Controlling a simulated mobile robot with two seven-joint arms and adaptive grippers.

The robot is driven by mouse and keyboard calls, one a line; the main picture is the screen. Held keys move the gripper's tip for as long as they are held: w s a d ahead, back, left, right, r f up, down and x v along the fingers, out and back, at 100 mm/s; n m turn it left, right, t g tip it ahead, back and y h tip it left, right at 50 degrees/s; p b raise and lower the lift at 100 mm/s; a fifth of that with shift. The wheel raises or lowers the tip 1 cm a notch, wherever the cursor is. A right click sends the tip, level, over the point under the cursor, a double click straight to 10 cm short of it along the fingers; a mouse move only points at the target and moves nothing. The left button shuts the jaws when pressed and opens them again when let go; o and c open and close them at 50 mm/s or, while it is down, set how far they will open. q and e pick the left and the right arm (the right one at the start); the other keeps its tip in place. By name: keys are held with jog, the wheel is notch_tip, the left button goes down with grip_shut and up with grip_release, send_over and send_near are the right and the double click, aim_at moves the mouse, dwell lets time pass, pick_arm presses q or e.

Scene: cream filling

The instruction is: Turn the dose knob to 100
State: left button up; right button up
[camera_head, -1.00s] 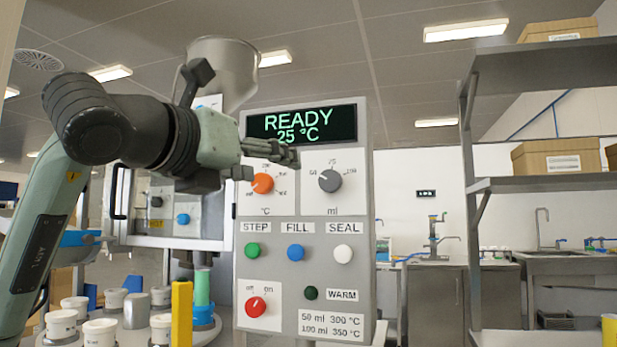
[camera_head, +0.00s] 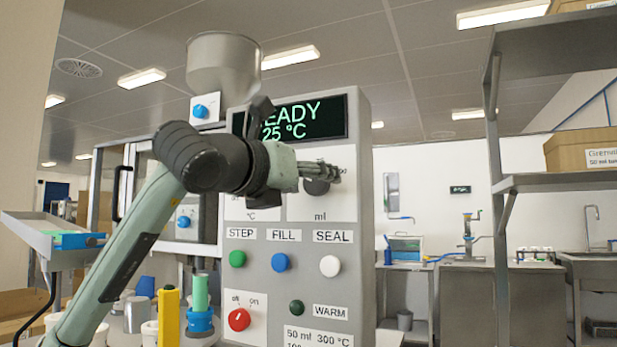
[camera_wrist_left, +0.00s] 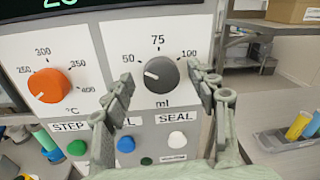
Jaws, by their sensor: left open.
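The grey dose knob (camera_wrist_left: 162,76) sits on the panel under the marks 50, 75 and 100 in the left wrist view, with "ml" below it. Its white pointer line is toward the left, on the 50 side. In the head view the knob (camera_head: 317,188) is partly hidden behind my left gripper (camera_head: 334,172). In the left wrist view my left gripper (camera_wrist_left: 163,92) is open, one finger on each side of the knob. I cannot tell whether the fingers touch it. My right gripper is not in view.
The orange temperature knob (camera_wrist_left: 48,85) is left of the dose knob. STEP, FILL and SEAL buttons (camera_head: 281,263) lie below, with a red on/off knob (camera_head: 239,319) lower left. The display (camera_head: 300,120), partly covered by my arm, reads 25 °C. A steel shelf (camera_head: 560,180) stands right.

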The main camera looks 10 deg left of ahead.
pick_arm(q)
jog(key=c, duration=1.2)
jog(key=shift+o, duration=0.2)
